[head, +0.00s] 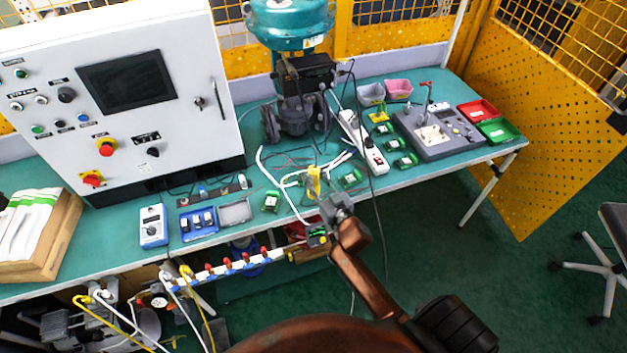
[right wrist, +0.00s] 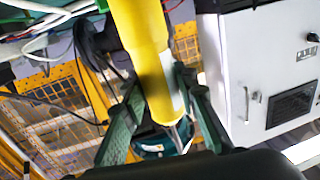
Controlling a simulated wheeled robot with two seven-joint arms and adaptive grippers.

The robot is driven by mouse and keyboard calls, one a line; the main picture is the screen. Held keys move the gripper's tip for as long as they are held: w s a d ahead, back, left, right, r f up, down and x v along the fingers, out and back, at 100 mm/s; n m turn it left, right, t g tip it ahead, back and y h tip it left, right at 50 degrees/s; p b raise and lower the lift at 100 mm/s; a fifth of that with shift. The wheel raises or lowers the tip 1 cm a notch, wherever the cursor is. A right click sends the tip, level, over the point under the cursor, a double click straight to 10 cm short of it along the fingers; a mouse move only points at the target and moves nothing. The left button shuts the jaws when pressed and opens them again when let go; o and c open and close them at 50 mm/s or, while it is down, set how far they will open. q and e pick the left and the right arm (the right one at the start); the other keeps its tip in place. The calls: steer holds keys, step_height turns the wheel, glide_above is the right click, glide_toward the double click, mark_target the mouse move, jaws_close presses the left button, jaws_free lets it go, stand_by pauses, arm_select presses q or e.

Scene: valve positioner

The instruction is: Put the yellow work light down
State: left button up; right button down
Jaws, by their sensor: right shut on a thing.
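The yellow work light (head: 314,182) shows in the head view as a small yellow shape over the front part of the green bench. My right gripper (head: 325,208) is directly below it in the picture, at the bench's front edge, and partly covers it. In the right wrist view the light is a thick yellow cylinder (right wrist: 140,45) between the green fingers of my right gripper (right wrist: 163,105), which is shut on it. I cannot tell whether the light touches the bench. My left gripper is not in view.
The green bench (head: 440,163) carries a white control cabinet (head: 190,130), a valve with a teal actuator (head: 290,22), white cables, small green boards and a grey test station (head: 440,128). A blue meter (head: 153,226) and blue tray (head: 198,233) stand left of my gripper.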

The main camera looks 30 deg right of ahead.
steer(key=shift+f, duration=0.65)
steer(key=shift+f, duration=0.15)
steer(key=c, duration=1.5)
jaws_free()
steer(key=shift+s, duration=0.15)
steer(key=s, duration=0.8)
steer(key=s+a, duration=0.1)
steer(key=s, duration=0.2)
steer(key=shift+s+p, duration=0.35)
steer(key=shift+s, duration=0.05)
